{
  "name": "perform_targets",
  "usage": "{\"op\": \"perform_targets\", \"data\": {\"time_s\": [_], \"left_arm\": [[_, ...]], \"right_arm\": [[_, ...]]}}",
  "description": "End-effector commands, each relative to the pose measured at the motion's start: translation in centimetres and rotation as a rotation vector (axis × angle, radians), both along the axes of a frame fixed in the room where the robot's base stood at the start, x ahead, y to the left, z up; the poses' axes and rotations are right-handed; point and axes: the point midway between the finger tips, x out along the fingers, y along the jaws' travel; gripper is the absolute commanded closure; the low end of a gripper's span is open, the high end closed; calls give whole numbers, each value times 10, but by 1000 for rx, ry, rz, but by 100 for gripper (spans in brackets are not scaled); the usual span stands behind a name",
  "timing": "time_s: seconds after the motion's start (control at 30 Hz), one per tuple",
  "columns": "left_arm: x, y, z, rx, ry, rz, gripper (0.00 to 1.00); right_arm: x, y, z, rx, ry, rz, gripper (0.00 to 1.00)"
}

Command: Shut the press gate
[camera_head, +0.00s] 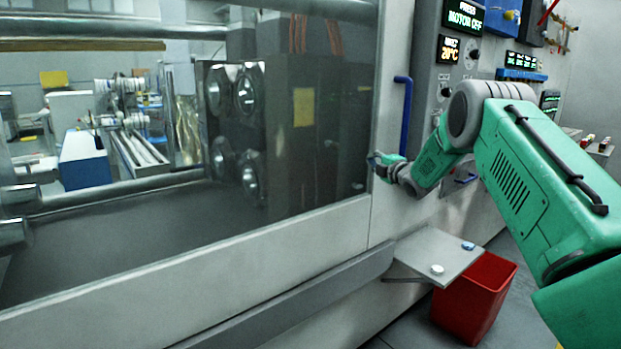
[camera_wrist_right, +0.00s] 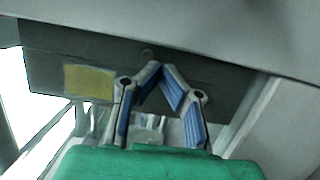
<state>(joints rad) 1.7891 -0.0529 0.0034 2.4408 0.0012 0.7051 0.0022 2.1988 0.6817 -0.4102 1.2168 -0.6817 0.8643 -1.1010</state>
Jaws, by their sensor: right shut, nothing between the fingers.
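The press gate (camera_head: 250,245) is a large glass pane in a pale grey frame, filling the left and middle of the head view. A vertical blue handle (camera_head: 405,115) stands at its right side. My right gripper (camera_head: 376,162) is below and left of the handle, close in front of the gate's right frame; I cannot tell whether it touches. In the right wrist view the right gripper (camera_wrist_right: 160,72) has its blue-padded fingers drawn together at the tips, with nothing between them. The handle is not clear in that view. My left gripper is not in view.
A control panel (camera_head: 459,70) with lit displays is right of the handle. A small grey shelf (camera_head: 440,256) holding small caps juts out below, above a red bin (camera_head: 474,297). Press parts and a yellow label (camera_head: 303,107) show through the glass.

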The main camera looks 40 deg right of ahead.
Motion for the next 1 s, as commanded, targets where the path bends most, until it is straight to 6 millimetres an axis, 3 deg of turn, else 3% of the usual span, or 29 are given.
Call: {"op": "perform_targets", "data": {"time_s": [0.47, 1.0], "left_arm": [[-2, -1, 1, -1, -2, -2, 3], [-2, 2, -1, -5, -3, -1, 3]], "right_arm": [[-8, -4, -2, 3, 5, -12, 100], [-95, 34, 2, -4, -2, 12, 100]]}}
